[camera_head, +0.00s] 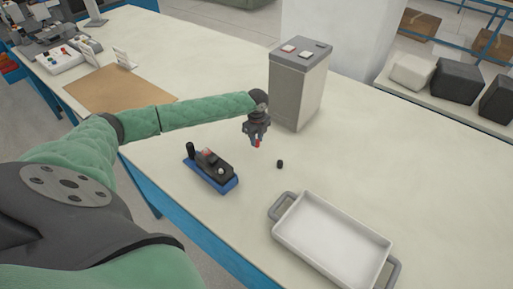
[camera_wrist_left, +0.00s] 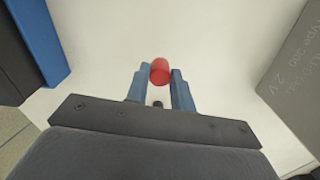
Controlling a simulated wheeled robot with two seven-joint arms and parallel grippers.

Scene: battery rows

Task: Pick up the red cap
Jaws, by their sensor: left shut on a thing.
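The red cap (camera_wrist_left: 160,71) is held between the two blue fingers of my left gripper (camera_wrist_left: 160,88) in the left wrist view. In the head view the cap shows as a small red spot (camera_head: 257,143) at the tips of my left gripper (camera_head: 257,139). The gripper points down over the table, and the cap appears to be above the surface. The table is seen behind it. My right gripper is not in view.
A small black cap (camera_head: 280,164) stands on the table (camera_head: 330,150) near the gripper. A grey battery box (camera_head: 298,85) stands behind it. A blue-based device (camera_head: 211,168) is to the left. A white tray (camera_head: 390,248) is at the front right.

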